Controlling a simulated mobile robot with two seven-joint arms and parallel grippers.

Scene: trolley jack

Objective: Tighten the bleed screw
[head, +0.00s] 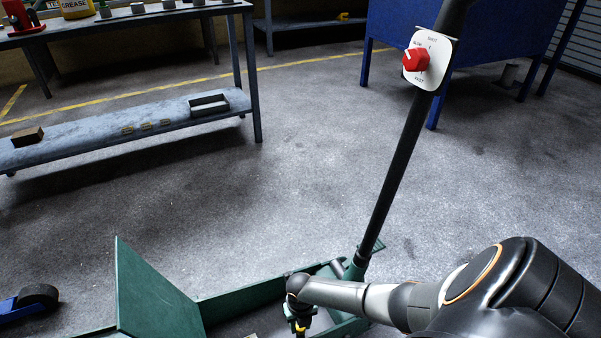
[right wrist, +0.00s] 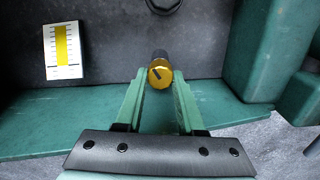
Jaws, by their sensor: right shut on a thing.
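The green trolley jack (head: 250,298) lies low in the head view, and its frame also shows in the right wrist view (right wrist: 65,132). My right gripper (right wrist: 160,76) has its green fingers closed around an amber-ended handle (right wrist: 160,80), seen nearly end-on. The handle has a dark line on its end and a black part beyond; it looks like a screwdriver. In the head view my right wrist is over the jack, with a bit of yellow (head: 300,326) below it. I cannot make out the bleed screw; it may be hidden behind the handle. My left gripper is out of view.
The jack's black handle bar (head: 395,175) rises right of my wrist, with a red release knob (head: 415,59) on a white SHUT/SLOW/FAST plate. A white card with a yellow scale (right wrist: 62,50) is inside the jack. A workbench (head: 130,118) stands back left; the floor between is clear.

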